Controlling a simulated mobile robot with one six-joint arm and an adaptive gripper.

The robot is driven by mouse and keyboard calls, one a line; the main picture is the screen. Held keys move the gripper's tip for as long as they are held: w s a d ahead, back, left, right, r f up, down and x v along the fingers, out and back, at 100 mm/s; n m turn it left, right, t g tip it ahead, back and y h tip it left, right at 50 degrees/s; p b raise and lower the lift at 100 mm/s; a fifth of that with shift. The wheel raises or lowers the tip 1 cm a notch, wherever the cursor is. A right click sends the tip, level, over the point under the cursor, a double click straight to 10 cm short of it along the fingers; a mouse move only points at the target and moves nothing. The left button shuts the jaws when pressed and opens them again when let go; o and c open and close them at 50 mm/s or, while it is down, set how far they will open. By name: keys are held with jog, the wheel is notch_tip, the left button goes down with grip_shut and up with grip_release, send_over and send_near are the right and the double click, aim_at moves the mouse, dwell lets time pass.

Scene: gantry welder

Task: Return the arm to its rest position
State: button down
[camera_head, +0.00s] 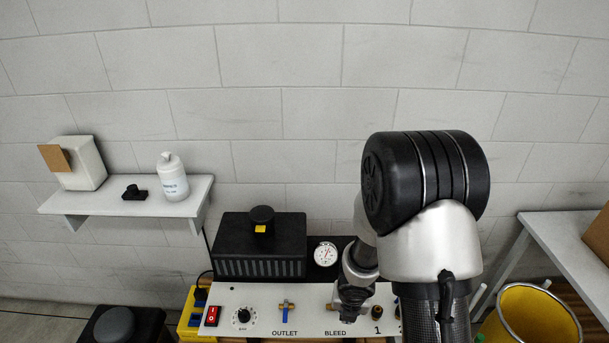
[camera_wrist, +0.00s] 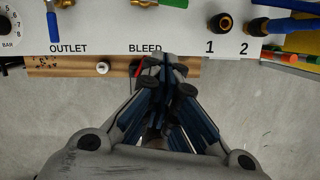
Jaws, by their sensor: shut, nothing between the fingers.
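My arm rises in the right half of the head view, with a large black and silver joint facing the camera. My gripper (camera_head: 352,298) hangs in front of the white panel (camera_head: 262,297), near the BLEED label, and hides part of it. In the wrist view my gripper (camera_wrist: 165,68) points at the panel's lower edge just under the BLEED label. Its fingers are together at the tips with nothing held between them. A small red piece shows beside the left fingertip; I cannot tell what it belongs to.
The panel carries a red switch (camera_head: 212,316), a knob (camera_head: 243,316), a blue-handled OUTLET valve (camera_head: 286,307) and brass ports. A gauge (camera_head: 326,254) and black box (camera_head: 240,262) stand behind. A shelf (camera_head: 130,204) is left; a yellow bucket (camera_head: 497,322) and table (camera_head: 562,238) are right.

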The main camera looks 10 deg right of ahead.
jog(key=s+d+r+m+t+h+b, duration=0.1)
jog(key=s+d+r+m+b, duration=0.15)
jog(key=r+m, duration=0.55)
jog(key=s+d+r+m+t+h+b, duration=0.1)
jog(key=s+d+r+m+h+b, duration=0.15)
jog(key=r+m, duration=0.65)
jog(key=s+a+r+m+y+b, duration=0.1)
jog(key=s+a+m+y+b, duration=0.1)
jog(key=s+a+m, duration=0.2)
jog(key=s+a+r+m+y+b, duration=0.2)
jog(key=s+a+m, duration=0.3)
jog(key=s+m, duration=0.6)
jog(key=shift+s+r+b, duration=0.15)
jog(key=shift+s+b, duration=0.35)
jog(key=shift+b, duration=0.3)
jog(key=shift+y, duration=0.25)
